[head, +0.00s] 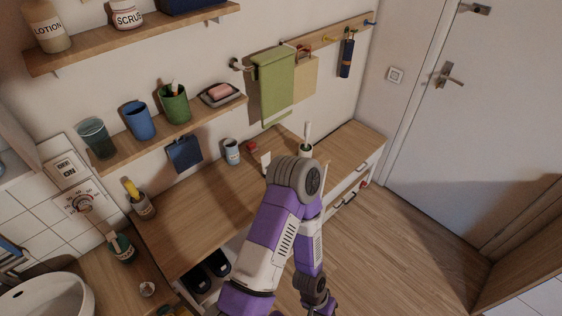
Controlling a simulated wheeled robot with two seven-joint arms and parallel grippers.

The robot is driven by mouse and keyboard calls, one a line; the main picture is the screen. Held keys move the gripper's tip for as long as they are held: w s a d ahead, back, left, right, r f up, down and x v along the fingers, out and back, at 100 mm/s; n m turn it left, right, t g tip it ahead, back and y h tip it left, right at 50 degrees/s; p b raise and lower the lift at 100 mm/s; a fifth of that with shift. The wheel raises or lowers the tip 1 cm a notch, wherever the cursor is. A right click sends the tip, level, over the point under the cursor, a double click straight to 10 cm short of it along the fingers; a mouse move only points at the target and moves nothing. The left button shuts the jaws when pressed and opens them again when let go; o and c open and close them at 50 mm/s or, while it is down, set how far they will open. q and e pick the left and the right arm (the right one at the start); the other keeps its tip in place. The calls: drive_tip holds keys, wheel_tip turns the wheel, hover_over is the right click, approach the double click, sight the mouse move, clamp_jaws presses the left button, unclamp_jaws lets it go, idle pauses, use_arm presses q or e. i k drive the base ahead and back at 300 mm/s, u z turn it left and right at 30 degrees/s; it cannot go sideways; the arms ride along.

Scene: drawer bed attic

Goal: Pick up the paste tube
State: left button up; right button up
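I cannot identify the paste tube for certain. A small white upright item (266,161) on the wooden counter (205,217) may be it, but it is too small to tell and my arm stands close in front. One purple and grey arm of mine rises from the bottom, bends at the elbow, and its forearm drops back down to the right of the counter. The dark end of that arm is at the bottom edge, partly cut off, and its finger state is unclear. It is well apart from the white item. My other gripper is out of view.
A small red item (252,146), a grey cup (232,152) and a brush in a holder (306,150) stand on the counter. The wall shelf (160,146) above holds cups and a soap dish. Open wooden floor (400,240) lies to the right.

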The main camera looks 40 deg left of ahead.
sight(265, 159)
drive_tip(key=i, duration=0.4)
drive_tip(key=u, duration=2.7)
